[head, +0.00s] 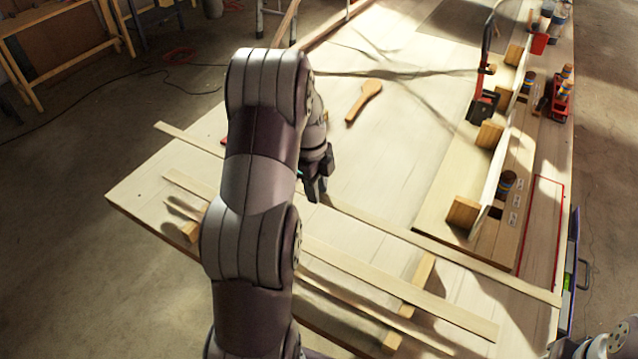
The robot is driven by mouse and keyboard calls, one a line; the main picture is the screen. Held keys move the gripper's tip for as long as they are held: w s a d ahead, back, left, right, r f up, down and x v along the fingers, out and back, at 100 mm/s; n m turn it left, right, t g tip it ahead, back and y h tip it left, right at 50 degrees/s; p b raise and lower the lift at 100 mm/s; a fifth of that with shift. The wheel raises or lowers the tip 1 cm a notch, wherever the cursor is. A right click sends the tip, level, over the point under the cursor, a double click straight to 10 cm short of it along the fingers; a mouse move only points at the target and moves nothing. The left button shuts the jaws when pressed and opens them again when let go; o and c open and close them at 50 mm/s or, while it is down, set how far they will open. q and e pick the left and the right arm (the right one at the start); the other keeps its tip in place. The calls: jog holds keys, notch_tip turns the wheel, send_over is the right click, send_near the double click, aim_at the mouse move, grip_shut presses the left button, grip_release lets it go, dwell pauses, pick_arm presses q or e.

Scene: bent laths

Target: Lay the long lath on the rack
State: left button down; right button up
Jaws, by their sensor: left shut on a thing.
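The long lath (450,252) is a thin pale strip running from the upper left of the bench to its right front. My left gripper (316,196) is shut on it near its middle. My left arm hides part of the lath; I cannot tell how far it is above the bench. Two wooden bearers, seemingly the rack, show at the near side: the right bearer (424,268) and the left bearer (190,231). A shorter lath (400,288) lies across them, nearer than the long one and roughly parallel. My right gripper is not in view; only a grey part of that arm shows at bottom right.
A wooden mallet-like tool (365,98) lies on the bench (400,150). A board with wooden blocks (462,212), a red clamp (484,100) and a strip stands at the right. A red-outlined area (541,230) is beside it. The bench's middle is largely clear.

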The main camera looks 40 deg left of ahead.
pick_arm(q)
jog(key=f+b, duration=0.2)
jog(key=f, duration=0.1)
jog(key=f+b, duration=0.2)
jog(key=f, duration=0.1)
jog(key=f+b, duration=0.1)
jog(key=f, duration=0.2)
jog(key=shift+w+b, duration=0.3)
jog(key=shift+b, duration=0.1)
jog(key=shift+w+f, duration=0.1)
jog(key=shift+f, duration=0.25)
jog(key=shift+w, duration=0.1)
jog(key=shift+a+r, duration=0.1)
jog(key=shift+r, duration=0.2)
notch_tip(320, 180, up, 4)
jog(key=p, duration=0.3)
jog(key=shift+r, duration=0.1)
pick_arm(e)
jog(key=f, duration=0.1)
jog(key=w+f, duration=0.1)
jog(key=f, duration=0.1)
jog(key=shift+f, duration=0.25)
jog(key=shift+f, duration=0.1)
